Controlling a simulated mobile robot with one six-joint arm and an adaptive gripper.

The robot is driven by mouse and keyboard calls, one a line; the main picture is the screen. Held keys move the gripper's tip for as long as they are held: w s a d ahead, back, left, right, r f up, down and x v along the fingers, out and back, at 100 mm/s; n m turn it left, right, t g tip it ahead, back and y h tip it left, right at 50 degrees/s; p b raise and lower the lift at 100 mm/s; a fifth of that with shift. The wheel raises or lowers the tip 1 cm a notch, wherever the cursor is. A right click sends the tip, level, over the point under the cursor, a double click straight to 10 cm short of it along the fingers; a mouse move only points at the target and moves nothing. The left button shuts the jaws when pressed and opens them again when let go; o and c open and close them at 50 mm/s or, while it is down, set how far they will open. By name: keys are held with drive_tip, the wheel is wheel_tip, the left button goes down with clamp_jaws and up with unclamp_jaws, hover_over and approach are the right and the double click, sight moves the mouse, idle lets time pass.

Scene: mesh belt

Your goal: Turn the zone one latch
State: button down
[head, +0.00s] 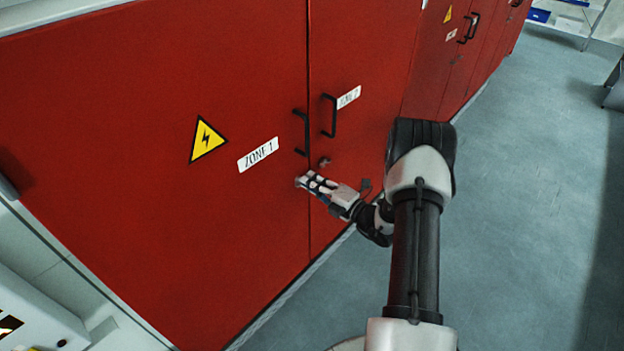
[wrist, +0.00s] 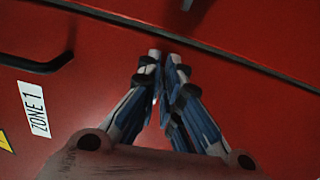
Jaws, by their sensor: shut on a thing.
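The red zone 1 door (head: 200,225) carries a white ZONE 1 label (head: 258,154), which also shows in the wrist view (wrist: 33,109). A black handle (head: 301,132) stands at its right edge and shows at the left of the wrist view (wrist: 35,63). My gripper (head: 303,182) is at the door just below this handle, beside the seam. In the wrist view the fingers (wrist: 164,56) are nearly together and shut on the zone one latch. The fingers hide the latch, so its angle cannot be told.
The zone 2 door (head: 368,70) is right of the seam, with its own black handle (head: 329,115) and a small latch (head: 324,162) close above my gripper. A yellow warning sign (head: 207,139) is on the zone 1 door. Grey floor (head: 540,200) lies clear to the right.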

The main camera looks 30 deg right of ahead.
drive_tip(key=shift+f+m, duration=0.1)
drive_tip(key=shift+m, duration=0.4)
drive_tip(key=c, duration=1.8)
unclamp_jaws()
drive_tip(key=v, duration=1.2)
